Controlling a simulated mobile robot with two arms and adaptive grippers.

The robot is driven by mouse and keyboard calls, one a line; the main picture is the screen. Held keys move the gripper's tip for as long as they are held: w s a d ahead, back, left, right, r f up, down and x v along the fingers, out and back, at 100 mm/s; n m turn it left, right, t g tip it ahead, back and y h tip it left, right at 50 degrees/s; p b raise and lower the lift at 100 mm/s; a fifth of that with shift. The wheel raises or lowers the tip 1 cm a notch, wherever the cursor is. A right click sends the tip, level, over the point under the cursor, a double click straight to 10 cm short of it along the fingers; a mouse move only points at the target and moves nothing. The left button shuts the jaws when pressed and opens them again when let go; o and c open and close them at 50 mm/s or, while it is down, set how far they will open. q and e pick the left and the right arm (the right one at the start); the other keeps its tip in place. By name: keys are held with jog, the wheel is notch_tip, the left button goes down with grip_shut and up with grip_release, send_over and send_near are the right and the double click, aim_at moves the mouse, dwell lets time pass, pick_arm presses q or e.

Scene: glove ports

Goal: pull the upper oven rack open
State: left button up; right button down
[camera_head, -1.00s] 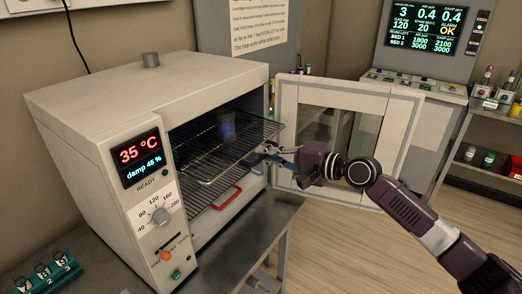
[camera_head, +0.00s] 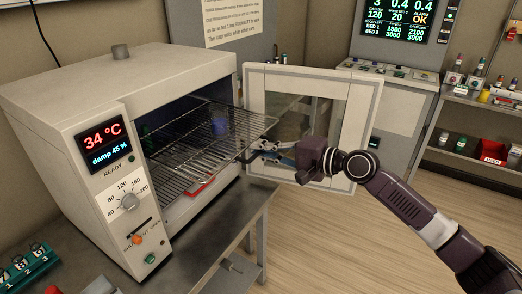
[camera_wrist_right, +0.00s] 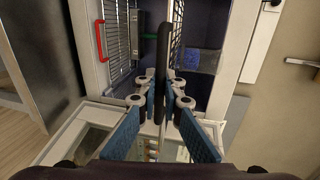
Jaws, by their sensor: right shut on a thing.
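The oven (camera_head: 100,90) stands with its door (camera_head: 300,110) swung open to the right. Its upper rack (camera_head: 200,145), a bright wire shelf, sticks out of the opening, roughly level. My right gripper (camera_head: 262,150) is at the rack's front right end, shut on its front edge. In the right wrist view a dark bar (camera_wrist_right: 162,70) runs between the fingers, which close on it from both sides. A dim bluish vessel (camera_head: 219,122) appears to stand on the upper rack; it also shows in the wrist view (camera_wrist_right: 200,62). My left gripper is not in view.
A lower rack with a red handle (camera_head: 201,186) sits beneath, inside the oven. A grey bench (camera_head: 215,225) carries the oven. A teal numbered holder (camera_head: 25,268) lies at the front left. Floor to the right is clear up to the console (camera_head: 400,110) and shelves.

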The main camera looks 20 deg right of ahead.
jog(key=c, duration=2.1)
grip_release()
jog(key=shift+v, duration=6.05)
